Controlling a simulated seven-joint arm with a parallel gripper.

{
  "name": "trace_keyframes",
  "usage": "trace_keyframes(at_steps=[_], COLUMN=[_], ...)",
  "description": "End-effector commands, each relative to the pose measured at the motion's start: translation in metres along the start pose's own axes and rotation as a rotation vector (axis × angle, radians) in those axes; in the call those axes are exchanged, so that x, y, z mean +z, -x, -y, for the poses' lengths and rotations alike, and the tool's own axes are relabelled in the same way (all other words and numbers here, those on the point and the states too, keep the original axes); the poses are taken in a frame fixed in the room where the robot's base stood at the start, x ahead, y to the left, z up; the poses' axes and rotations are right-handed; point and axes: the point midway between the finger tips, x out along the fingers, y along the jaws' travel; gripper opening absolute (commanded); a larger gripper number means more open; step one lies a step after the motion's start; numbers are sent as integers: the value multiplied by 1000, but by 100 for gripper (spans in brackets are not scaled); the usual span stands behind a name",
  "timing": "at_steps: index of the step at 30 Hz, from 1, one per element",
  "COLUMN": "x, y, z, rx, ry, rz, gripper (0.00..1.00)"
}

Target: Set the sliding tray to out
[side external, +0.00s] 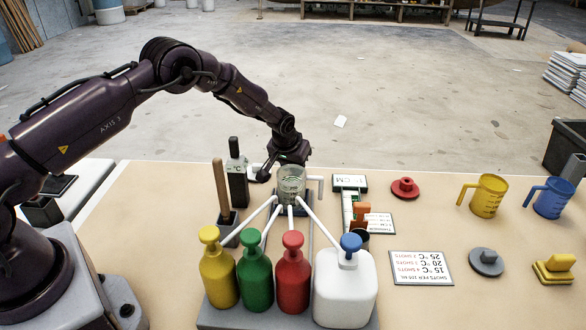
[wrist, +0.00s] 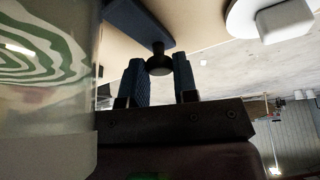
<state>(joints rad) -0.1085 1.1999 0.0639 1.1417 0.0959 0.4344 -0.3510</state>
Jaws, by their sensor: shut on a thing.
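My gripper (wrist: 160,68) is shut on a dark round knob (wrist: 158,58) in the wrist view, one finger on each side of it. The knob joins a blue-grey bar (wrist: 140,20), which looks like part of the sliding tray. A clear cup (side external: 291,176) with a green swirl stands close to my gripper; it fills the left of the wrist view (wrist: 45,60). In the side view my gripper is behind the cup, and its fingertips and the knob are hidden. How far the tray is slid cannot be told.
Yellow (side external: 220,277), green (side external: 255,280) and red (side external: 293,280) pump bottles and a white jug (side external: 345,290) stand in front, their spouts reaching towards the cup. A dark bottle (side external: 237,180) is left; a green-and-white scale (side external: 349,184) is right. Pitchers (side external: 487,197) stand far right.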

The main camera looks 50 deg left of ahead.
Motion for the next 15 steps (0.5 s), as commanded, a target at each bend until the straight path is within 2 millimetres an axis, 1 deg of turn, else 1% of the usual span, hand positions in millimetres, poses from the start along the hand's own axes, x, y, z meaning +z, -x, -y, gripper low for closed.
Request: trace_keyframes(at_steps=[1, 5, 6, 8, 9, 15], x=[-4, -5, -5, -5, -5, -4], y=[0, 0, 0, 0, 0, 0], z=[1, 2, 2, 2, 2, 2], rx=[2, 2, 1, 1, 1, 0], ry=[1, 2, 2, 2, 1, 1], rz=[-18, -21, -21, -20, -19, -15], gripper=[0, 0, 29, 43, 52, 52])
